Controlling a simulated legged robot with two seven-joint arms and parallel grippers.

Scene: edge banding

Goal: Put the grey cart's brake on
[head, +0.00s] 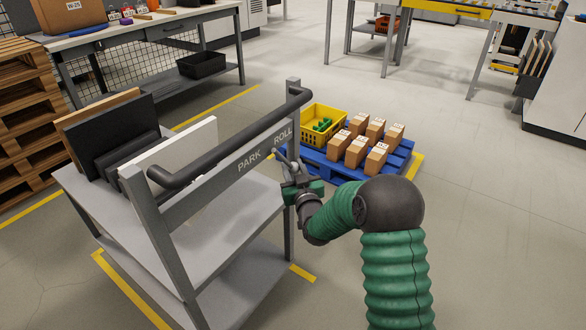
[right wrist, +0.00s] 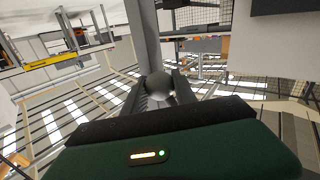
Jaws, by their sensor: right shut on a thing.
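The grey cart (head: 190,235) stands at the left of the head view, with a dark push handle along its top. Its crossbar carries the words PARK on the left and ROLL on the right. My right gripper (head: 289,168) is at the right end of this bar, just below the word ROLL. It is shut on the brake lever, whose round grey knob (right wrist: 158,86) sits between the fingers in the right wrist view. The lever is mostly hidden by the gripper in the head view. My left gripper is not in view.
Dark and white panels (head: 185,150) stand on the cart's top shelf. Behind the cart, a blue pallet (head: 340,174) holds several cartons and a yellow crate (head: 308,138). A workbench (head: 150,32) and wooden pallets (head: 22,120) are at the upper left. The floor at right is clear.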

